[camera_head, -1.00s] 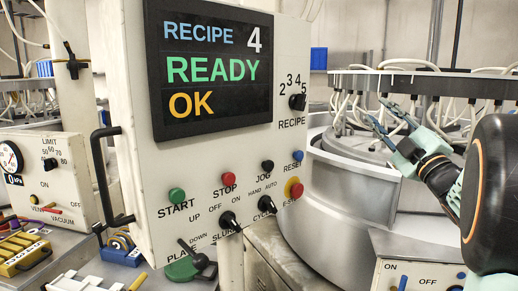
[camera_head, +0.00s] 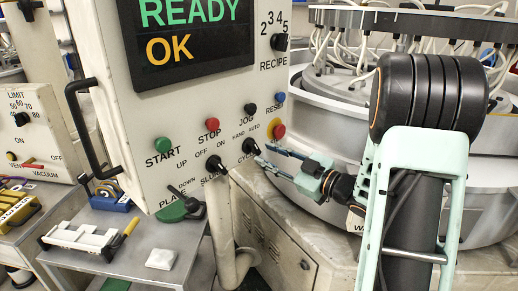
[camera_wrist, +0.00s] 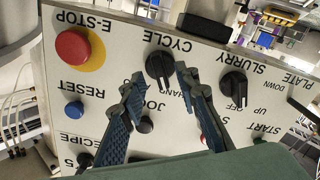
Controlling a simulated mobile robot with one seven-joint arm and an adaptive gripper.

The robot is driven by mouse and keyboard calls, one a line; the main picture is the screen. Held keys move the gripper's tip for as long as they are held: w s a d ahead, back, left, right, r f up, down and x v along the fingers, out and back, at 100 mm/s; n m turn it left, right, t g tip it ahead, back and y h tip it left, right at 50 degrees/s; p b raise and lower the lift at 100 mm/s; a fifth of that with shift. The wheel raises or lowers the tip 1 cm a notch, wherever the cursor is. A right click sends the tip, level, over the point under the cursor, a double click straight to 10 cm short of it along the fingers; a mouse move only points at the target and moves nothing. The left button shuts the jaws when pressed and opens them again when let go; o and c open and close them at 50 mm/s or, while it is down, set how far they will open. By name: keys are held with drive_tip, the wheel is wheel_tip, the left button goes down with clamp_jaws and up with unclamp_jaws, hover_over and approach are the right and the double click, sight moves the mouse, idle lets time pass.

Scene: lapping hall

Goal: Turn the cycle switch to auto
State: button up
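The cycle switch (camera_head: 251,147) is a black knob low on the white control panel (camera_head: 190,115), with HAND and AUTO printed above it. In the wrist view the panel is upside down, and the cycle switch (camera_wrist: 160,65) is between my fingertips; its pale mark appears to point toward HAND. The AUTO label is hidden behind the left finger there. My gripper (camera_head: 263,154) is open, reaching the knob from the right in the head view. In the wrist view my gripper (camera_wrist: 157,77) has one finger either side of the knob, with no clear contact.
The red E-stop (camera_head: 279,131) on its yellow ring and the blue reset button (camera_head: 280,98) are close to my fingers. The black jog button (camera_head: 250,108) is above, and the slurry switch (camera_head: 215,163) is to the left. A grey cabinet (camera_head: 270,235) stands below.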

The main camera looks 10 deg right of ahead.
sight(258, 151)
drive_tip(key=shift+x, duration=1.9)
clamp_jaws()
